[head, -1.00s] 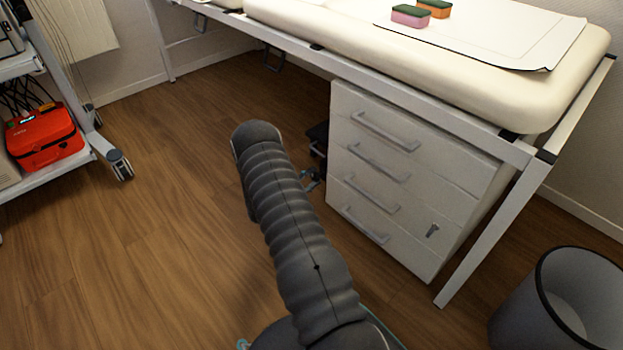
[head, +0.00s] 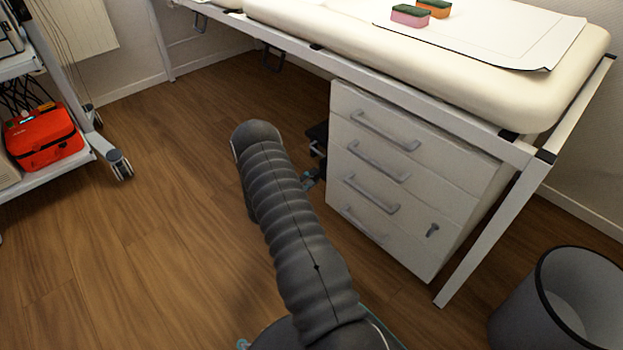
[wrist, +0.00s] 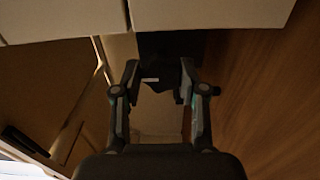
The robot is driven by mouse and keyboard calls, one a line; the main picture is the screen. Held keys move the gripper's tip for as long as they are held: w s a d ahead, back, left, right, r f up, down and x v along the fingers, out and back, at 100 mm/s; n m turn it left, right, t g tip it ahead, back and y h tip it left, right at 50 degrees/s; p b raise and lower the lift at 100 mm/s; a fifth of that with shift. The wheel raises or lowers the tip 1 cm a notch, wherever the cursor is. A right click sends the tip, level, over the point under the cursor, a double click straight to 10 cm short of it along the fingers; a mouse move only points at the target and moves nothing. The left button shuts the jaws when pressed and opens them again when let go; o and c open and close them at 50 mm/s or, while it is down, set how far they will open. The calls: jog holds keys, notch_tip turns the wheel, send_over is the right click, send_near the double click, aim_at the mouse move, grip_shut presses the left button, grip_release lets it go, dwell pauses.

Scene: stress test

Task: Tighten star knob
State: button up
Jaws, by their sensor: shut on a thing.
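My gripper (wrist: 159,68) shows in the wrist view with its two fingers apart, one on each side of a dark block (wrist: 168,50). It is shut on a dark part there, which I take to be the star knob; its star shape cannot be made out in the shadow. In the head view a small part of my gripper (head: 312,180) shows past my grey ribbed arm, low beside the drawer cabinet. A black part (head: 318,134) sits just above it at the cabinet's left edge. The rest of the gripper and the knob are hidden.
The white drawer cabinet (head: 385,190) stands right of my arm, under the cream couch (head: 500,95). A couch leg (head: 490,235) and a grey bin (head: 560,305) are at the right. A cart (head: 95,150) is at the left. The wood floor (head: 150,230) between is clear.

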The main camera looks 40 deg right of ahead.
jog(key=o, duration=1.1)
jog(key=shift+o, duration=0.2)
jog(key=shift+a, duration=0.1)
jog(key=s+a, duration=0.1)
jog(key=a, duration=1)
jog(key=shift+a, duration=0.4)
